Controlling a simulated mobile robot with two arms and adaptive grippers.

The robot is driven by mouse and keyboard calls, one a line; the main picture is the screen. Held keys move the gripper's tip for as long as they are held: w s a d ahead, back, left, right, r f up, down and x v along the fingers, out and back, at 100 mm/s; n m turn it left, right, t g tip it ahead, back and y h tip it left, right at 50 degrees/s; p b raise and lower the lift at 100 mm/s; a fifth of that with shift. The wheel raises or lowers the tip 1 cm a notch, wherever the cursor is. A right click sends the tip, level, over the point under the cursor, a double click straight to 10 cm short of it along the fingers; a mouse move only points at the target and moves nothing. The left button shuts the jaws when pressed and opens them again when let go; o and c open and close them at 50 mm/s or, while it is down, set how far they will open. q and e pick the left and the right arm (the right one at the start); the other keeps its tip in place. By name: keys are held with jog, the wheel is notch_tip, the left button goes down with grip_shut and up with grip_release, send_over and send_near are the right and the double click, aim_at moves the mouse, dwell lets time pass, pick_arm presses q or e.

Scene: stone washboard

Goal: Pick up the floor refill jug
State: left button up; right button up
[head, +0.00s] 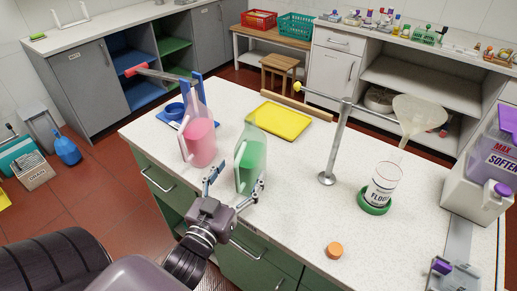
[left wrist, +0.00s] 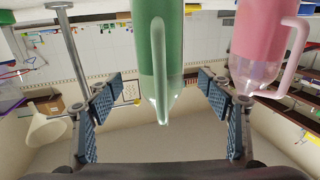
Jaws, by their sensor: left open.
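A clear jug of green liquid (head: 250,162) stands upright near the front edge of the speckled white counter (head: 290,215). A similar jug of pink liquid (head: 200,140) stands just left of it. No label shows on either, so I cannot tell which is the floor refill jug. My left gripper (head: 236,185) is open and empty in front of the green jug. In the left wrist view, which looks upside down, the green jug (left wrist: 160,50) and its handle appear between the spread fingers. No contact is visible. My right gripper is out of view.
A white container labelled "FLOO" (head: 383,185) stands in a green ring under a funnel (head: 418,115). A metal stand (head: 335,145) rises mid-counter, with a yellow tray (head: 279,121) behind. An orange cap (head: 334,250) lies near the front. A large "SOFTEN" jug (head: 495,155) stands right.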

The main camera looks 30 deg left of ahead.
aim_at(242, 163)
pick_arm(q)
jog(key=shift+w+a+r, duration=0.15)
jog(key=shift+w+r, duration=0.15)
jog(key=shift+w, duration=0.05)
jog(key=shift+w+r, duration=0.2)
jog(key=shift+w, duration=0.1)
jog(key=w+p, duration=0.2)
jog(key=w, duration=0.1)
jog(key=shift+a+r, duration=0.2)
jog(key=shift+a, duration=0.15)
jog(key=w, duration=0.2)
jog(key=w+p, duration=0.1)
jog(key=shift+w+a+f, duration=0.2)
jog(key=shift+a+f, duration=0.05)
jog(key=shift+a, duration=0.05)
jog(key=c, duration=1.2)
grip_shut()
jog(key=shift+r, duration=0.15)
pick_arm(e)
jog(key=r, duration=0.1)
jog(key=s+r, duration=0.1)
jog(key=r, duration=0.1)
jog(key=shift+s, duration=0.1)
